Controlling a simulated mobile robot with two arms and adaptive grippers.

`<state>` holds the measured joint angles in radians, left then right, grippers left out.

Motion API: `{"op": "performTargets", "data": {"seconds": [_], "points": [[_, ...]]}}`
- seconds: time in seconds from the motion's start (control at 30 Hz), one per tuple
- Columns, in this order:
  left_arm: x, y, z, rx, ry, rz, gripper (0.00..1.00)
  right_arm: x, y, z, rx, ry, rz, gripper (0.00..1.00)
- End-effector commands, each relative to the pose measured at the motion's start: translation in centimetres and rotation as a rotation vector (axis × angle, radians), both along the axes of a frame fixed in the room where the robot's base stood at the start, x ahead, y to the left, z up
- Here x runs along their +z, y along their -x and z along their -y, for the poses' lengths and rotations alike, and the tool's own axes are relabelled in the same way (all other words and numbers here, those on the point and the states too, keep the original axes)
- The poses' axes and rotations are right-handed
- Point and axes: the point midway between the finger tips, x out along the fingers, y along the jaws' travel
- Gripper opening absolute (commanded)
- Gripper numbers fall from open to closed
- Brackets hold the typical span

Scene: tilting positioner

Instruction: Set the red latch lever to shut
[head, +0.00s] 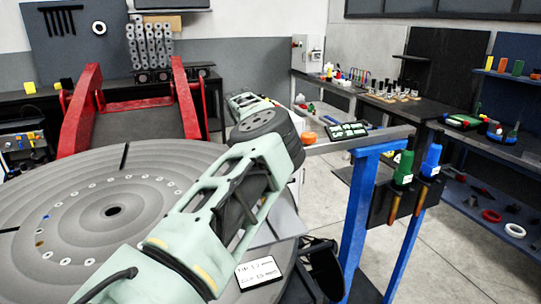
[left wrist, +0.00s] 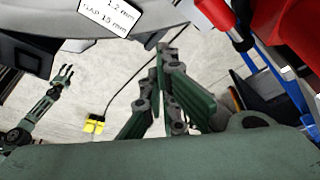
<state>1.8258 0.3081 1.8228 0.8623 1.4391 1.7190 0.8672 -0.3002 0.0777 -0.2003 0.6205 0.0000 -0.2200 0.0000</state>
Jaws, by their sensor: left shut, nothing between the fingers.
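In the left wrist view a red bar-like part (left wrist: 216,13) with a dark end shows at the top, right of centre. It may be the latch lever, but I cannot tell its setting. My left gripper (left wrist: 166,62) is shut and empty, below and left of that red part and apart from it in the picture. In the head view my left arm crosses the round grey table (head: 60,190), and its gripper is hidden. My right gripper (left wrist: 65,75) shows small at the left of the left wrist view, with its fingers apart and empty.
A red frame (head: 82,105) stands behind the table. A blue stand (head: 360,210) with green and blue screwdrivers (head: 403,168) is at the right. A white label (head: 258,271) sits near the table's edge. Concrete floor is open between stand and right-hand bench.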

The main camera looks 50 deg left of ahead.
Motion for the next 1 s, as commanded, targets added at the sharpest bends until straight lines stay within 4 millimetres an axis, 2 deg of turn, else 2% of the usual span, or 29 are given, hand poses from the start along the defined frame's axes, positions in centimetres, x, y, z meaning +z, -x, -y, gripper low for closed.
{"op": "performTargets", "data": {"seconds": [0.2, 0.27, 0.5, 0.6, 0.8, 1.0], "points": [[2.3, -0.3, -1.0, 0.0, -0.002, 0.002, 0.0, -1.0, 0.3, 2.0, 0.005, 0.024, -0.004, 0.53], [3.0, -0.5, -1.2, -0.001, -0.001, 0.002, 0.0, -1.0, 0.3, 2.1, 0.004, 0.025, -0.005, 0.53], [5.9, -0.8, -2.2, -0.001, -0.001, 0.002, 0.0, -0.9, 0.1, -0.8, -0.002, -0.01, -0.001, 0.53], [7.0, -1.0, -2.5, -0.002, -0.002, 0.002, 0.0, -0.8, 0.0, -1.4, 0.0, -0.017, 0.0, 0.53], [8.7, -1.2, -3.0, -0.001, 0.0, -0.001, 0.0, 0.9, 0.0, 0.1, 0.003, 0.0, 0.0, 0.53], [9.3, -1.2, -3.2, 0.001, 0.001, -0.001, 0.0, 1.5, 0.0, 1.0, 0.001, 0.011, 0.0, 0.53]]}}
